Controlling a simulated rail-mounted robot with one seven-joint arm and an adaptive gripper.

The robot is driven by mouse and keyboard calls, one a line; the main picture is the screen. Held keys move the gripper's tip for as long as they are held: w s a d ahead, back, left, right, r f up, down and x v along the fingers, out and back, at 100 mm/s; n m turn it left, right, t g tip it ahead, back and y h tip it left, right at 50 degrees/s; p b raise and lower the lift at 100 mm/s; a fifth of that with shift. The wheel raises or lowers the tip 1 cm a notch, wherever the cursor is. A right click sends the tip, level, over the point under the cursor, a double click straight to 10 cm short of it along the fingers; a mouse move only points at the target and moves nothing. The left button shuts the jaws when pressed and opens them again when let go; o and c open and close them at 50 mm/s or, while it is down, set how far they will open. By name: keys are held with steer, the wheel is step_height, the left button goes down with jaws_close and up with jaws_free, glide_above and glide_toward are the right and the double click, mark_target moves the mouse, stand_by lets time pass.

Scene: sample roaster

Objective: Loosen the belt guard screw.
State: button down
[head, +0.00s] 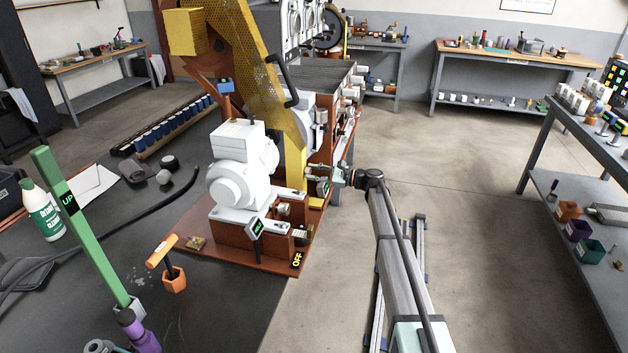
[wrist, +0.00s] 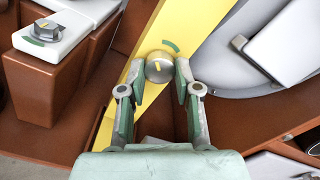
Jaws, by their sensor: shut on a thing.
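The belt guard (head: 293,150) is a tall yellow piece with mesh sides beside the white motor. Its plain yellow lower end also shows in the wrist view (wrist: 192,22). The belt guard screw (wrist: 159,66) is a round grey metal head with a yellow mark, set on the yellow face, with a green arc just above it. My gripper (wrist: 161,72) is shut on the screw, one fingertip on each side of its head. In the head view my gripper (head: 325,180) reaches in from the right at the guard's lower end. The screw cannot be made out there.
The white motor (head: 236,180) stands on a red-brown base (head: 262,262) left of my gripper. In the wrist view a white block with a knob (wrist: 44,32) lies left and a grey rounded housing (wrist: 225,65) right. Open floor (head: 460,190) lies to the right.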

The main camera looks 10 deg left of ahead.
steer(key=n+b, duration=1.8)
steer(key=n, duration=0.1)
steer(key=shift+n+b, duration=0.3)
steer(key=shift+n, duration=0.1)
steer(key=shift+r, duration=0.15)
steer(key=c, duration=0.8)
jaws_free()
steer(key=shift+a, duration=0.1)
